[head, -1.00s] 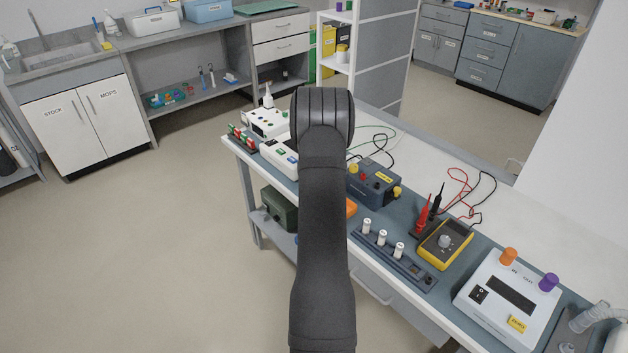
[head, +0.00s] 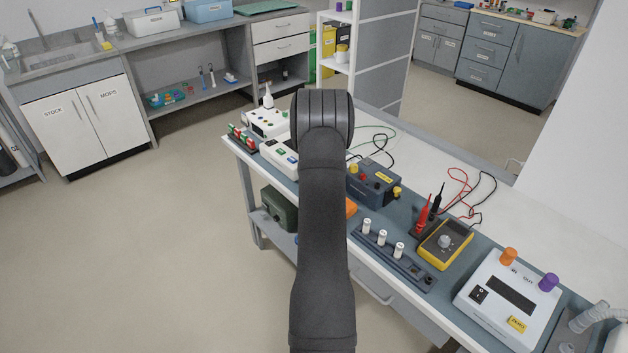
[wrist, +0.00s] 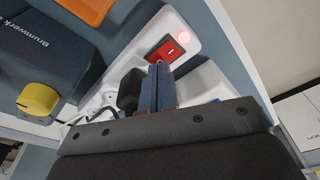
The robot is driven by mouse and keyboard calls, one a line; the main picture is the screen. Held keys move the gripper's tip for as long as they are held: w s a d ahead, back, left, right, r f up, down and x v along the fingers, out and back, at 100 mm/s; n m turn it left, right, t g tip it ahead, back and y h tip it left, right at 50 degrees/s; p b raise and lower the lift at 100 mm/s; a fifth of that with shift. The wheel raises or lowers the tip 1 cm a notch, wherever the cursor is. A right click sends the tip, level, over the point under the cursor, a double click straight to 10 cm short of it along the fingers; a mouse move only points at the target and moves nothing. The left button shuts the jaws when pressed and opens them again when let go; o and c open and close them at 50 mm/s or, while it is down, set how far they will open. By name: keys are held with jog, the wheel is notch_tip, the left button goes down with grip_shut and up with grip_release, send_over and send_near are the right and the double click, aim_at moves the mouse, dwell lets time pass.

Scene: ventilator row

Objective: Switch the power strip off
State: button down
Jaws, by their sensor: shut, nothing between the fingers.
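The white power strip (wrist: 208,32) runs across the upper middle of the wrist view. Its red rocker switch (wrist: 168,48) has a white mark on it, and a small round lamp (wrist: 183,39) beside the switch glows pink. My gripper (wrist: 160,68) is shut and empty, with its fingertips right at the near edge of the switch; I cannot tell whether they touch it. A black plug (wrist: 130,90) stands on the strip just left of the fingers. The fingers hide part of the strip. In the head view my arm hides the gripper, and I cannot make out the strip.
A dark blue box (wrist: 40,50) with a yellow knob (wrist: 38,98) stands close on the left in the wrist view. An orange object (wrist: 85,10) lies beyond it. In the head view a yellow multimeter (head: 446,244) and its leads lie right of my arm.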

jog(key=shift+f, duration=0.35)
jog(key=shift+r, duration=3.55)
jog(key=shift+f, duration=0.1)
notch_tip(320, 180, down, 7)
jog(key=shift+r, duration=0.15)
jog(key=shift+r, duration=0.1)
